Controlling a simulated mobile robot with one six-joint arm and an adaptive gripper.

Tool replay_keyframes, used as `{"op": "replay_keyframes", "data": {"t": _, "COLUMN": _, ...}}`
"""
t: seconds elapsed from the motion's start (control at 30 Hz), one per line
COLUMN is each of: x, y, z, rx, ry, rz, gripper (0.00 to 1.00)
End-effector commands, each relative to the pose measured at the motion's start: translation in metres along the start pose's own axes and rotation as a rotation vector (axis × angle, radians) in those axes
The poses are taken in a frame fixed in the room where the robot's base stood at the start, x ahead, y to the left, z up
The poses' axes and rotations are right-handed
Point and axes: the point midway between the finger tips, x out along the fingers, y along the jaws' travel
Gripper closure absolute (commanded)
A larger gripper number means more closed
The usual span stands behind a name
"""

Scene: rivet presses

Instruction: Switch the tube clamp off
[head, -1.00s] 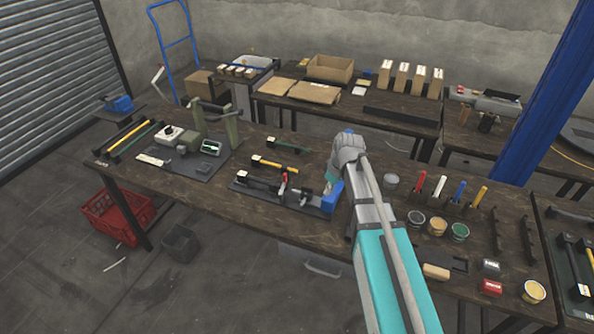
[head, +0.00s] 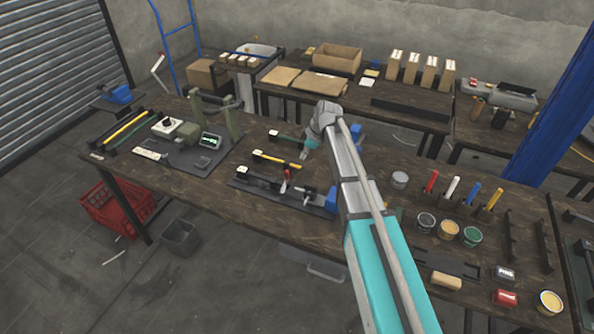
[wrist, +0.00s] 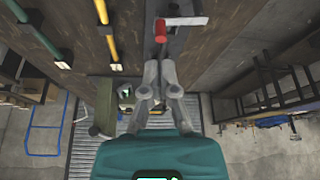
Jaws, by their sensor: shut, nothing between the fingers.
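The tube clamp is a toggle fixture on a dark base plate (head: 262,194) on the near bench. In the wrist view the red handle (wrist: 160,32) is at the top centre, just beyond my fingertips. My gripper (head: 304,156) is above the bench, behind and slightly right of the lever in the head view. My gripper's fingers (wrist: 160,57) are shut and empty. Whether they touch the handle cannot be told. A blue block (head: 332,199) is at the plate's right end.
A yellow-handled tool (head: 276,160) lies behind the clamp and a green-handled tool (head: 287,136) further back. A green press (head: 198,138) stands to the left. Paint cans (head: 449,230) and coloured markers (head: 472,193) are to the right.

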Motion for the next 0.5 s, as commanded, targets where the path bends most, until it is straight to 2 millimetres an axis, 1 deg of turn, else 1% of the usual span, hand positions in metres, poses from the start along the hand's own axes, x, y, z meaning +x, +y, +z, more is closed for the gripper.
{"op": "replay_keyframes", "data": {"t": 0.27, "x": -0.0009, "y": 0.0021, "z": 0.0045, "rx": 0.007, "ry": 0.0, "rz": 0.003, "gripper": 1.0}}
{"op": "replay_keyframes", "data": {"t": 0.5, "x": 0.0064, "y": 0.0028, "z": 0.0061, "rx": 0.009, "ry": -0.001, "rz": 0.003, "gripper": 1.0}}
